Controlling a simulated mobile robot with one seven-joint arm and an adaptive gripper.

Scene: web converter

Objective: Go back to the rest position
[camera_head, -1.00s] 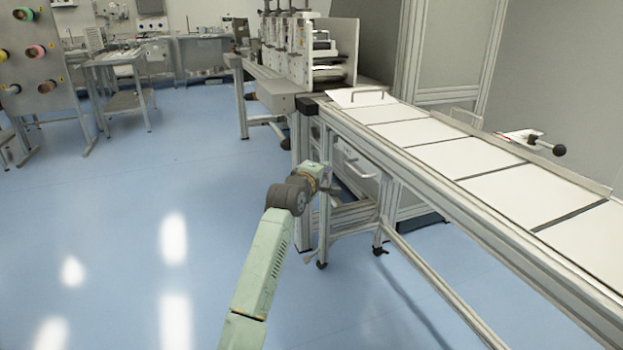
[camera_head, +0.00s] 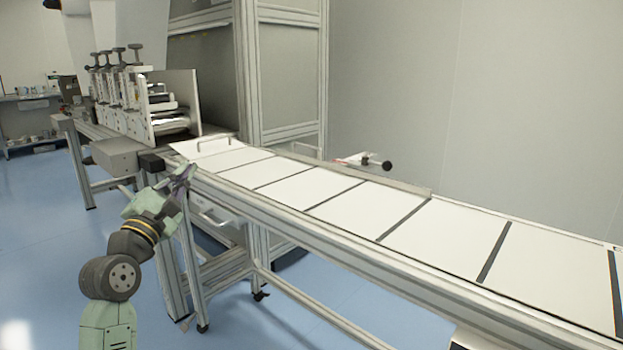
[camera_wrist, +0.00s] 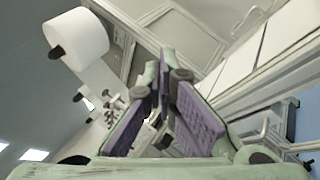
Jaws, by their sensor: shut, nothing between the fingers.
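My gripper (camera_head: 184,178) is at the left of the head view, raised near the left end of the long white-topped conveyor table (camera_head: 335,207). It appears in front of the table's near edge; I cannot tell the exact gap. In the wrist view my gripper (camera_wrist: 165,75) shows its green fingers with purple ribbed pads, tips close together, and no object between them. My arm is bent upward at the wrist.
A web machine with rollers (camera_head: 150,110) stands beyond my gripper. A black-knobbed handle (camera_head: 375,163) lies behind the table. A white roll (camera_wrist: 75,38) shows in the wrist view. Blue floor (camera_head: 40,215) is open at left.

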